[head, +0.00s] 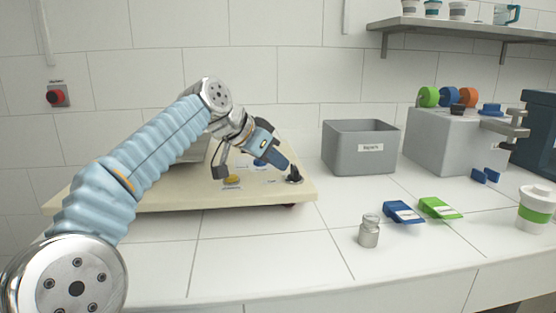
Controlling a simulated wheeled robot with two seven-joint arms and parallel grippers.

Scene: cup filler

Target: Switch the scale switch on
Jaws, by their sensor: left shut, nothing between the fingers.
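A cream-coloured board-like unit (150,200) lies on the counter, with a yellow button (231,181), a blue part (260,163) and a small dark switch or knob (294,175) on its top. I cannot read the labels or tell which way the dark switch is set. My left gripper (284,164) is shut and empty, pointing down and right. Its tip is close to the dark switch; I cannot tell whether they touch. The gripper and arm hide part of the unit. My right gripper is not in view.
A grey labelled bin (360,155) stands right of the unit. A grey block (440,145) carries coloured rolls. The front-centre counter is clear.

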